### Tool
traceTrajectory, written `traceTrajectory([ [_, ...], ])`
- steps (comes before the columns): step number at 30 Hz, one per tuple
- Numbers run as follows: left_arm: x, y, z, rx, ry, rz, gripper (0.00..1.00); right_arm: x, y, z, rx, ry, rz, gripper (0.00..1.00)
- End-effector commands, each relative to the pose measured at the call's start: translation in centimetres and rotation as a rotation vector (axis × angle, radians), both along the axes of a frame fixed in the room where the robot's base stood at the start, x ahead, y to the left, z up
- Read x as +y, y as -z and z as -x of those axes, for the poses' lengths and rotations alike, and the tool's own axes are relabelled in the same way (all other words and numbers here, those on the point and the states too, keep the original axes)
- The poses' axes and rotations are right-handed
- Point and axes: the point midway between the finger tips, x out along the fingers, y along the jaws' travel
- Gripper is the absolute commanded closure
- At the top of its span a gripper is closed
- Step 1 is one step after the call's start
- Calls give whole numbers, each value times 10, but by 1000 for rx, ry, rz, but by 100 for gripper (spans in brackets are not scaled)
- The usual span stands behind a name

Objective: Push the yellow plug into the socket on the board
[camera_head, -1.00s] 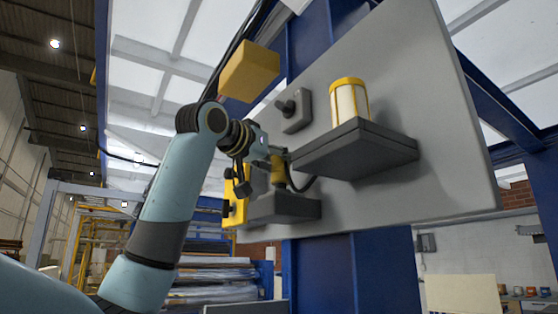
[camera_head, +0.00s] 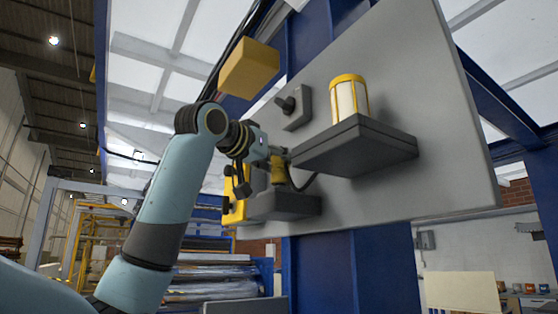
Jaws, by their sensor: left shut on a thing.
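The yellow plug (camera_head: 278,171) shows just past my left gripper, with a dark cable at its right. My left gripper (camera_head: 272,160) is shut on the plug, in front of the grey board (camera_head: 420,90). The plug is above a dark grey box (camera_head: 285,205) on the board, and I cannot tell whether the two touch. The socket cannot be made out clearly; the gripper and plug may hide it. My right gripper is not in view.
A yellow-caged lamp (camera_head: 349,98) stands on a dark shelf (camera_head: 355,148) on the board. A grey switch box (camera_head: 297,107) with a black knob is left of it. A yellow box (camera_head: 249,70) is above my arm, and a yellow part (camera_head: 235,205) is at the board's left.

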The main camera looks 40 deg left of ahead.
Motion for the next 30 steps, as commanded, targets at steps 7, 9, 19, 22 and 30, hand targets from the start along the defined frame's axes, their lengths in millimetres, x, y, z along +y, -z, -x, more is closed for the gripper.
traceTrajectory([
  [7,0,5,0,-1,0,0,99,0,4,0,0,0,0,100],
  [9,0,7,0,-1,0,0,99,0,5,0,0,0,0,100],
  [19,0,8,0,-1,0,0,36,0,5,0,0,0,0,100],
  [22,0,8,0,-1,0,0,36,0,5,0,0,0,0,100],
  [30,1,7,11,-3,-1,-2,36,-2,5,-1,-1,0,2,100],
])
